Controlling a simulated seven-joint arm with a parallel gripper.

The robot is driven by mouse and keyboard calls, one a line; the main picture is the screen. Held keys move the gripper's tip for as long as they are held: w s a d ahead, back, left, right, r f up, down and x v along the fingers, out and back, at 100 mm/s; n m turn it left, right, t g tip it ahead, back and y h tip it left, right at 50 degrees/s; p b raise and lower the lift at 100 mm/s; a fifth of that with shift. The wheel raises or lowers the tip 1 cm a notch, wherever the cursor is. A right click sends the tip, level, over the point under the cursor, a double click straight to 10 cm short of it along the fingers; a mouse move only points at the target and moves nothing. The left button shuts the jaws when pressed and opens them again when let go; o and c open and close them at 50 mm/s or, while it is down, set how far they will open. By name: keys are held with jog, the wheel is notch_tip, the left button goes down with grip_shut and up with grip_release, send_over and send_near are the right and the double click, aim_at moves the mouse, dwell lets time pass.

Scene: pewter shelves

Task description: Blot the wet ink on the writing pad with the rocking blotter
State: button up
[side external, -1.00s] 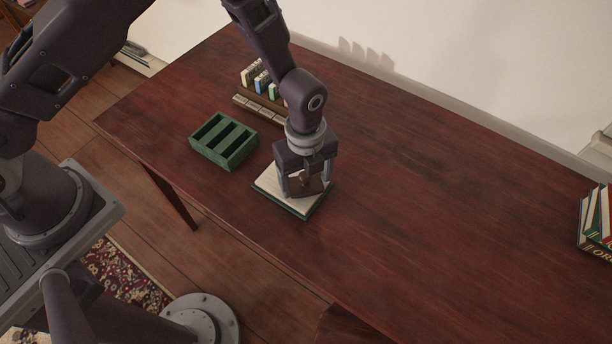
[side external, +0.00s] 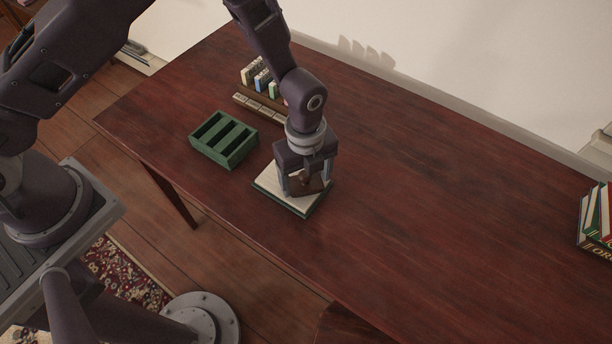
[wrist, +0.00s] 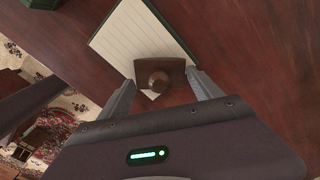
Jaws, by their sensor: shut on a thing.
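The writing pad (side external: 268,182) lies on the desk, cream lined paper on a dark green backing. It also shows in the wrist view (wrist: 128,38). My gripper (side external: 306,179) is over the pad's right part, pointing down, shut on the brown wooden rocking blotter (side external: 311,187). In the wrist view the blotter (wrist: 158,79), with its round knob, sits between my two fingers (wrist: 161,82) and covers the pad's near part. I cannot tell whether its underside touches the paper. No ink shows on the visible paper; any under the blotter is hidden.
A green compartmented tray (side external: 224,139) stands left of the pad. Behind it is a dark rack (side external: 258,105) with small light and coloured blocks, partly hidden by my arm. Books (side external: 597,218) stand at the far right. The desk (side external: 430,200) right of the pad is clear.

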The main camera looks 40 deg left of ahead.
jog(key=shift+r, duration=3.5)
jog(key=shift+w, duration=0.1)
